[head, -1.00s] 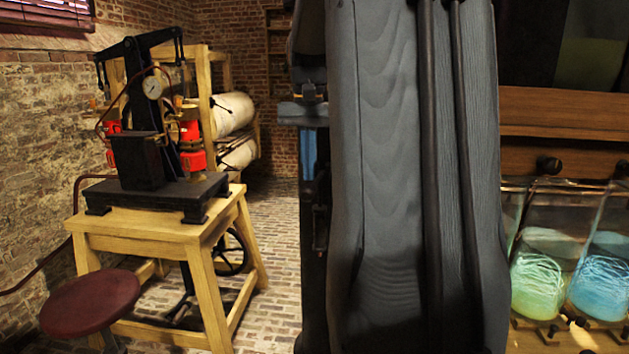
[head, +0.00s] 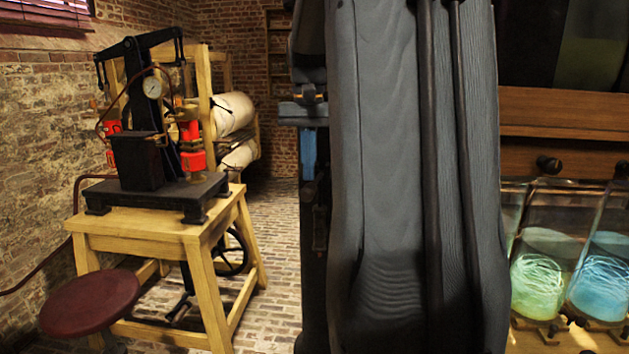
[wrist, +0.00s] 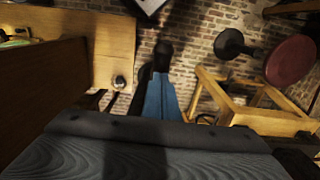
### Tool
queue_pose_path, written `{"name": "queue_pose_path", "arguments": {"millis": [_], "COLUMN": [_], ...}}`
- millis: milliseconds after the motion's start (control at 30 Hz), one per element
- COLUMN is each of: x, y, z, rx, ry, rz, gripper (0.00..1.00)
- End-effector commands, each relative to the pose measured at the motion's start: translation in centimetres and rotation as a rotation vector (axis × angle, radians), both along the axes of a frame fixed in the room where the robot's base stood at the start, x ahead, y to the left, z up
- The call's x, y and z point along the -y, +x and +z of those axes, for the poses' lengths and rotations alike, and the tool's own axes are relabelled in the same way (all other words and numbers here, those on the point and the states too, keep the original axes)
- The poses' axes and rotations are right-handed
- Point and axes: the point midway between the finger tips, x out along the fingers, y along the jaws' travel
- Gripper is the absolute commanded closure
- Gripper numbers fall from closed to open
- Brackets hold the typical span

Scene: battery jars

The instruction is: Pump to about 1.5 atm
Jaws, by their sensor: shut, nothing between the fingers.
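The black beam pump (head: 155,190) stands on a pale wooden stand (head: 150,243) at the left of the head view. Its rocking beam (head: 140,46) is higher at the right end. The round white gauge (head: 153,87) is on its column; the needle reading is too small to tell. Two red parts flank the column. My gripper (wrist: 163,55), blue with dark tips, is shut and empty in the wrist view, apart from the pump. In the head view my grey arm hides much of the middle. The wooden stand also shows in the wrist view (wrist: 262,118).
A dark red stool (head: 90,302) stands before the stand; it also shows in the wrist view (wrist: 291,60). Glass jars with green (head: 538,285) and blue (head: 600,288) contents stand on a wooden bench at right. Brick floor is clear between the stand and my arm.

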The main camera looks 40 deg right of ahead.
Motion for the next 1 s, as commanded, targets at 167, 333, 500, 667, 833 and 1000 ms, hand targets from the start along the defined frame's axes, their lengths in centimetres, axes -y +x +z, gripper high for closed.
{"name": "queue_pose_path", "arguments": {"millis": [167, 333, 500, 667, 833, 1000], "x": [0.0, 0.0, 0.0, 0.0, 0.0, 0.0], "y": [0.0, 0.0, 0.0, 0.0, 0.0, 0.0], "z": [0.0, 0.0, -1.6, -4.0, -6.5, -8.9], "rx": [0.0, 0.0, -0.003, -0.002, -0.002, -0.002], "ry": [0.0, 0.0, 0.002, 0.001, 0.001, 0.001], "rz": [0.0, 0.0, 0.0, 0.0, 0.0, 0.0], "gripper": [1.0, 1.0, 1.0, 1.0, 1.0, 1.0]}}
